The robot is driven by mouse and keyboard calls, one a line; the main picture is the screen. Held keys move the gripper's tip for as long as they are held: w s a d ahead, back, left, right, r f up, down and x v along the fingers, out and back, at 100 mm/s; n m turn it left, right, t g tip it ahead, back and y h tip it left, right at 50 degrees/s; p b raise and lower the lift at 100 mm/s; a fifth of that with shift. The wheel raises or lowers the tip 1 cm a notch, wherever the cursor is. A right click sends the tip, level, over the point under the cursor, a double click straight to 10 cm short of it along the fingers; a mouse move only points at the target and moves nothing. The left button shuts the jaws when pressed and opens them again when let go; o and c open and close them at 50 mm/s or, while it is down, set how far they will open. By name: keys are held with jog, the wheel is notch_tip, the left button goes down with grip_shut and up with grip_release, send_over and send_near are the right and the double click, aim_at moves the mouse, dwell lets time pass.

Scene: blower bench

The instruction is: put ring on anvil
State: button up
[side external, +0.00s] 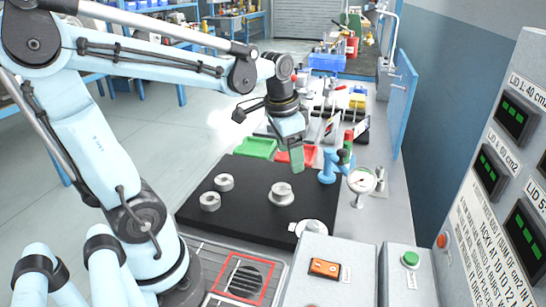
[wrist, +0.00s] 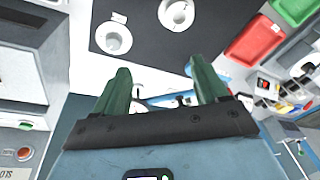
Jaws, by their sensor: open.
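My gripper (side external: 298,160) hangs over the far right part of the black mat, beside the red tray. In the wrist view its two green fingers (wrist: 160,66) are apart with nothing between them. Two grey metal rings, one farther back (side external: 224,182) and one nearer (side external: 210,201), lie on the left of the mat. A metal cylinder on a wider round base (side external: 281,193) stands near the middle, also in the wrist view (wrist: 177,14). A pale round piece (side external: 309,227) sits at the front right, also in the wrist view (wrist: 114,38). I cannot tell which piece is the anvil.
A green tray (side external: 255,148) and a red tray (side external: 296,155) lie behind the black mat (side external: 240,219). A blue tool (side external: 328,167) and a dial gauge (side external: 361,181) stand to the right. Control boxes (side external: 326,270) line the front. The mat's left front is clear.

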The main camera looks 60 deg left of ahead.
jog(key=s+d+n+t, duration=0.2)
jog(key=s+d+t, duration=0.1)
jog(key=d, duration=0.5)
jog(key=shift+d+f+t+h, duration=0.2)
jog(key=shift+f+t+h, duration=0.1)
jog(key=shift+t, duration=0.6)
